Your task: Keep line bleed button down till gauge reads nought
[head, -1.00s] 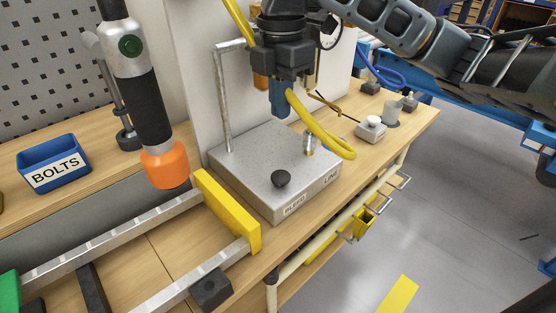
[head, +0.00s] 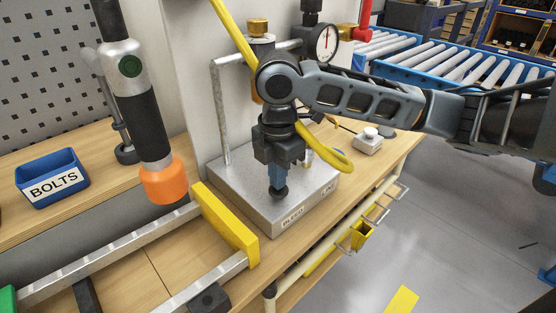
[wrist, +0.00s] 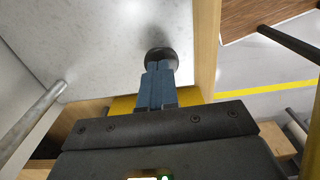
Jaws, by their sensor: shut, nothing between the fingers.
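The black round bleed button (head: 280,193) sits on top of a grey metal box (head: 236,197), above a label reading BLEED. My gripper (head: 278,186) is shut and empty, pointing down with its blue fingertips at the button. The button also shows in the wrist view (wrist: 160,53), just beyond the fingertips (wrist: 158,68), which overlap its near edge. The fingertips look to be on the button or very close; I cannot tell whether it is pressed down. The white round gauge (head: 326,42) is behind my arm, its needle pointing roughly upward; its figures are too small to read.
A yellow hose (head: 325,157) loops close to the right of my gripper. An orange-ended tool (head: 165,182) hangs at left, near a yellow-ended clamp (head: 226,224). A blue BOLTS bin (head: 52,178) stands further left. A small grey block with a knob (head: 368,141) is behind right.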

